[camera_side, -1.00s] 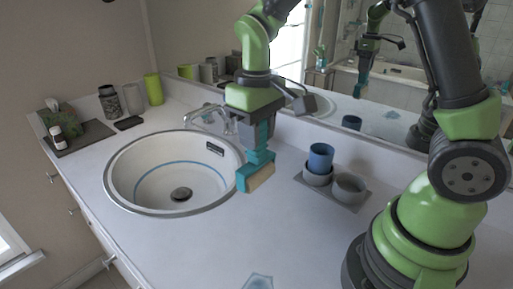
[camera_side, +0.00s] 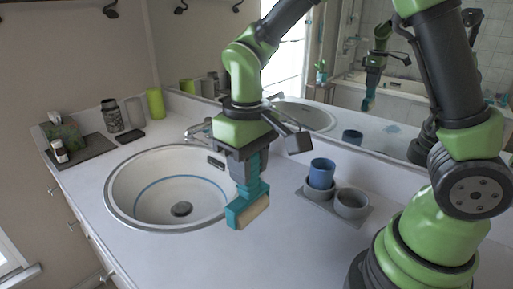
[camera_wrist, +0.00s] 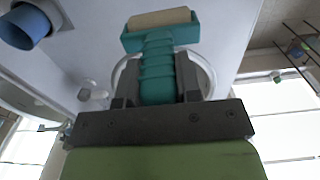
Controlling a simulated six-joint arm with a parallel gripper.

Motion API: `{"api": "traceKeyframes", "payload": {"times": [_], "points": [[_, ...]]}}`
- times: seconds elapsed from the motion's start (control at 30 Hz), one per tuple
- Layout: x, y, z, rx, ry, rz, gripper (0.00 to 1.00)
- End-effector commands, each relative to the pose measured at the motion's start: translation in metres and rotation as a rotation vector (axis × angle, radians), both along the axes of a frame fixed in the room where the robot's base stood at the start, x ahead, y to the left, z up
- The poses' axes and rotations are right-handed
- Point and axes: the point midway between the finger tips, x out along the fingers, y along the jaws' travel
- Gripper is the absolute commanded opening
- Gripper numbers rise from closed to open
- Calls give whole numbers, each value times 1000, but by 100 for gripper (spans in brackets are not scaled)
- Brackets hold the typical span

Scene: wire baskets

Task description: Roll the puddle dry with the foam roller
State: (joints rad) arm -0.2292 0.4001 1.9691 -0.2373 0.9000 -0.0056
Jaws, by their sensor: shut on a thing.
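The foam roller has a teal handle and frame (camera_side: 251,190) and a pale beige foam head (camera_side: 254,212). My gripper (camera_side: 247,168) is shut on its handle and holds it upright, head down, right of the sink. The head looks raised above the counter, though the exact gap is hard to judge. In the wrist view my gripper (camera_wrist: 158,82) grips the teal handle (camera_wrist: 158,65), with the foam head (camera_wrist: 160,18) beyond it.
The round sink (camera_side: 112,205) lies left of the roller. Jars and a bottle stand at back left. The front counter is clear where visible.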

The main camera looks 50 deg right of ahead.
Motion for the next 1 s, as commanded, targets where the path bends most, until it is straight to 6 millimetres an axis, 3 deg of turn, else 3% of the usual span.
{"api": "traceKeyframes", "payload": {"times": [0.03,0.2,0.4,0.6,1.0], "points": [[-10,19,-3,0,2,16,0],[-47,68,-13,-1,2,16,0],[-83,98,-20,0,0,9,0],[-95,106,-22,1,-1,0,0],[-95,106,-27,-1,2,-2,0]]}}
